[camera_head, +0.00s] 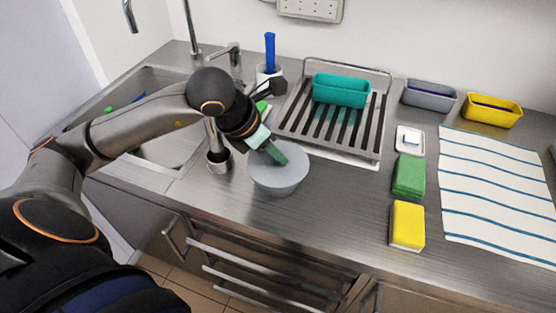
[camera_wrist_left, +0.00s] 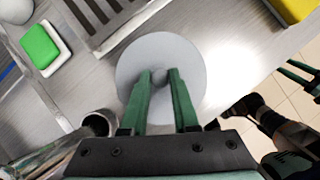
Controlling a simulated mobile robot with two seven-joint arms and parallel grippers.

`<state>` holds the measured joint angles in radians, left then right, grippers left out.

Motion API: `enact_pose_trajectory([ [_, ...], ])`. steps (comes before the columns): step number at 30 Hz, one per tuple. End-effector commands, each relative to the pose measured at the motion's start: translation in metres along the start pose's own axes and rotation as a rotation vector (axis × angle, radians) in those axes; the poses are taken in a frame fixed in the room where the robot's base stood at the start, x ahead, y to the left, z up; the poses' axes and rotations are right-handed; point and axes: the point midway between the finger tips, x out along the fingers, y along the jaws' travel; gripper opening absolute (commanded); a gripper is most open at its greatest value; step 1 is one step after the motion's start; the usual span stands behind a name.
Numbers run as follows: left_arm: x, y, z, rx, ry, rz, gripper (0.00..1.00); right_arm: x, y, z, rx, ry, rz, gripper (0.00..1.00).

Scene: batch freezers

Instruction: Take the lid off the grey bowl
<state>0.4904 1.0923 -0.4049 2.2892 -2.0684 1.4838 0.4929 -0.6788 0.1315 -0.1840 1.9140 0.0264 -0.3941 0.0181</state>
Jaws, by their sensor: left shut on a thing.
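The grey bowl (camera_head: 279,187) stands on the steel counter in front of the dish rack. Its flat round grey lid (camera_head: 290,178) covers its top, with no clear gap between them. In the left wrist view the lid (camera_wrist_left: 150,53) fills the middle and hides the bowl. My left gripper (camera_head: 280,158) comes down from above over the lid. In the left wrist view its green fingers (camera_wrist_left: 160,76) are closed on the small round knob at the lid's centre. My right gripper (camera_wrist_left: 301,76) shows at the right edge of the left wrist view, its green fingers apart and empty.
The dish rack (camera_head: 370,128) with a teal container (camera_head: 342,90) stands behind the bowl. The sink (camera_head: 150,120) is at left. A green sponge (camera_head: 409,177) and a yellow sponge (camera_head: 407,225) lie at right beside a striped towel (camera_head: 495,190). Counter between bowl and sponges is clear.

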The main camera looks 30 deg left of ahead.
Motion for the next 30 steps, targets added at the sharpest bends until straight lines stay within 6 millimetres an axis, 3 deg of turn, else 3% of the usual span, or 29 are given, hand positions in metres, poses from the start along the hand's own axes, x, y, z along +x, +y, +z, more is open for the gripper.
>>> enact_pose_trajectory([
  [3,0.000,0.000,0.000,0.000,-0.001,0.000,0.00,0.000,0.000,0.000,0.000,0.000,0.000,0.50],
  [20,-0.003,0.000,0.002,0.000,-0.002,0.000,0.00,0.000,0.000,-0.001,0.000,0.001,0.000,0.50],
  [26,-0.020,0.000,0.013,0.000,-0.006,0.000,0.00,-0.002,0.000,-0.002,0.000,0.001,0.000,0.50],
  [30,-0.051,-0.012,0.018,0.006,-0.010,0.001,0.00,-0.002,0.000,-0.002,0.000,0.001,0.000,0.50],
])
